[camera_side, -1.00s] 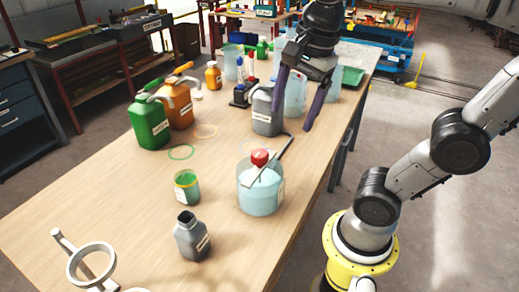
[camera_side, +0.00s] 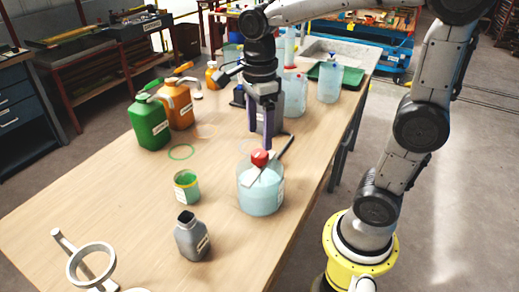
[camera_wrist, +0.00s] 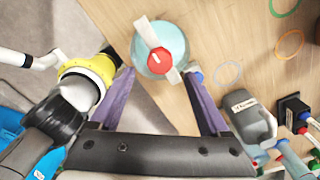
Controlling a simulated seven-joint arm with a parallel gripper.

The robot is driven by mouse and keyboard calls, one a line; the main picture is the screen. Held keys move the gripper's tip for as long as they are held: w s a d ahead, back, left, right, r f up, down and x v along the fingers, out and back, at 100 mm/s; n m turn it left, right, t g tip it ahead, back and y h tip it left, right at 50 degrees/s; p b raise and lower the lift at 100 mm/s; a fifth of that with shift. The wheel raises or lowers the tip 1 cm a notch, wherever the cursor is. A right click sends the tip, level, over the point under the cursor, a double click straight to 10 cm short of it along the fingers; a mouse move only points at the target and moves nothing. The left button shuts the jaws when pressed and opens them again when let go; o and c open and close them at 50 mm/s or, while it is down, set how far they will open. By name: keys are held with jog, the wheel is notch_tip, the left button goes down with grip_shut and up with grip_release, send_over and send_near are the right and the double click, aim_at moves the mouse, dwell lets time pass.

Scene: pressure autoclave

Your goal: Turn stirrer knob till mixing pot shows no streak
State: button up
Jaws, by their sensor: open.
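The mixing pot (camera_side: 262,196) is a clear round vessel of pale blue liquid near the table's right edge. Its red stirrer knob (camera_side: 259,158) sits on top, with a thin grey bar slanting across it. My gripper (camera_side: 260,142) is open, pointing down just above and behind the knob, with purple fingers. In the wrist view, the red knob (camera_wrist: 159,60) lies midway between the open fingers (camera_wrist: 161,74), near the tip line, with a pale bar across the pot (camera_wrist: 175,38). Contact with the knob cannot be told. I cannot make out a streak in the liquid.
A small green cup (camera_side: 187,188) and an open grey bottle (camera_side: 191,238) stand left of the pot. Green (camera_side: 149,123) and orange (camera_side: 176,106) jugs stand farther back. A grey jug stands close behind my gripper; it shows in the wrist view (camera_wrist: 245,116). Bare table lies in front.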

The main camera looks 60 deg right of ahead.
aim_at(260, 153)
notch_tip(260, 153, down, 6)
jog(key=shift+r, duration=0.1)
dwell(0.4)
grip_shut()
